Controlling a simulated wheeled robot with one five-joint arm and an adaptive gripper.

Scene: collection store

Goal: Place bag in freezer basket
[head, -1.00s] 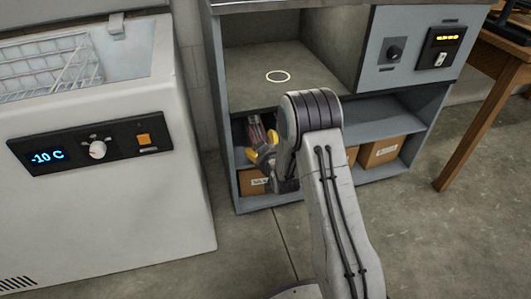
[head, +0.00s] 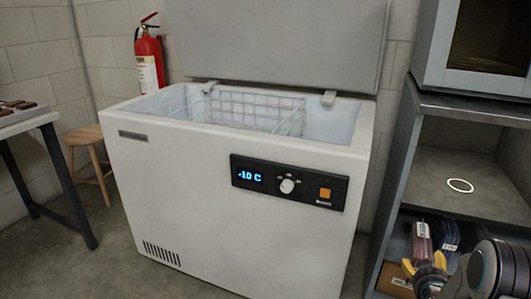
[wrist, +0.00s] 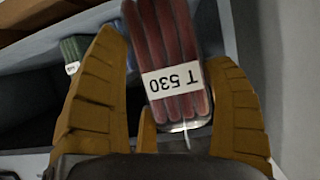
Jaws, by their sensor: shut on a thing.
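The bag (wrist: 168,55) is a dark red ribbed bundle with a white label reading T 530, shown upside down in the wrist view. My gripper (wrist: 165,110) is shut on its lower end, with the yellow-brown fingers on either side. In the head view my gripper (head: 425,273) is at the lower right in front of the shelf unit, with the bag (head: 422,240) upright above its fingers. The chest freezer (head: 200,195) stands in the middle with its lid (head: 280,45) raised. The white wire freezer basket (head: 262,108) sits inside; its floor is hidden.
A shelf unit (head: 470,140) stands right of the freezer, with a white ring mark on its upper shelf. A blue item (head: 447,238) shows behind my gripper. A stool (head: 90,150), a dark-legged table (head: 35,125) and a fire extinguisher (head: 149,60) stand left and behind.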

